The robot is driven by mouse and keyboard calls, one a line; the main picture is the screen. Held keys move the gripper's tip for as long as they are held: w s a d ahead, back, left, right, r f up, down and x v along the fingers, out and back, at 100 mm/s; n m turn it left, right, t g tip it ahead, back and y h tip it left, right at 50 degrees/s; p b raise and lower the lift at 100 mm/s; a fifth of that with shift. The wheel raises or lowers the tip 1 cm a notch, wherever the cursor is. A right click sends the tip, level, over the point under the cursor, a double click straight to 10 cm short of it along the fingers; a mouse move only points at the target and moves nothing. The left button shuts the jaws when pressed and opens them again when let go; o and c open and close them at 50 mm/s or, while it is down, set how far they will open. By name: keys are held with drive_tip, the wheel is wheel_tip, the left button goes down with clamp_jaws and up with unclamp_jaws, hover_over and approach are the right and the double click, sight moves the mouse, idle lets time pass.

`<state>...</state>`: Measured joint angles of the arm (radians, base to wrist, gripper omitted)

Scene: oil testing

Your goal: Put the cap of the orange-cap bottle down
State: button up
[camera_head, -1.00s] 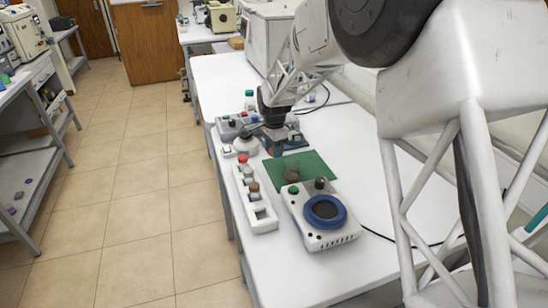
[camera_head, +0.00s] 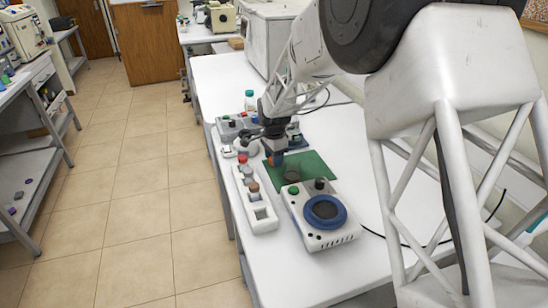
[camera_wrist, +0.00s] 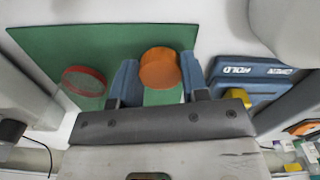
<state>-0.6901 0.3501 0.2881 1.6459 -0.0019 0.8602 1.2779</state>
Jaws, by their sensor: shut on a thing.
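My gripper (camera_wrist: 157,80) is shut on the orange cap (camera_wrist: 160,66), which sits between its two blue fingers in the wrist view. The cap is over the green mat (camera_wrist: 100,42), near the mat's right edge in that view. I cannot tell whether it touches the mat. In the head view my gripper (camera_head: 276,158) is at the left corner of the green mat (camera_head: 320,166), and the cap is mostly hidden there. I cannot make out the bottle the cap belongs to.
A clear round dish with a red rim (camera_wrist: 85,82) lies on the mat. A blue device (camera_wrist: 245,78) stands beside it. In the head view, a white rack (camera_head: 262,214) and a device with a round blue ring (camera_head: 326,212) stand nearby. The mat's right part is clear.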

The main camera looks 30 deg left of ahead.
drive_tip(key=shift+f, duration=0.1)
drive_tip(key=o, duration=0.9)
wheel_tip(320, 180, up, 12)
drive_tip(key=shift+r, duration=0.1)
idle(0.4)
idle(0.4)
idle(0.4)
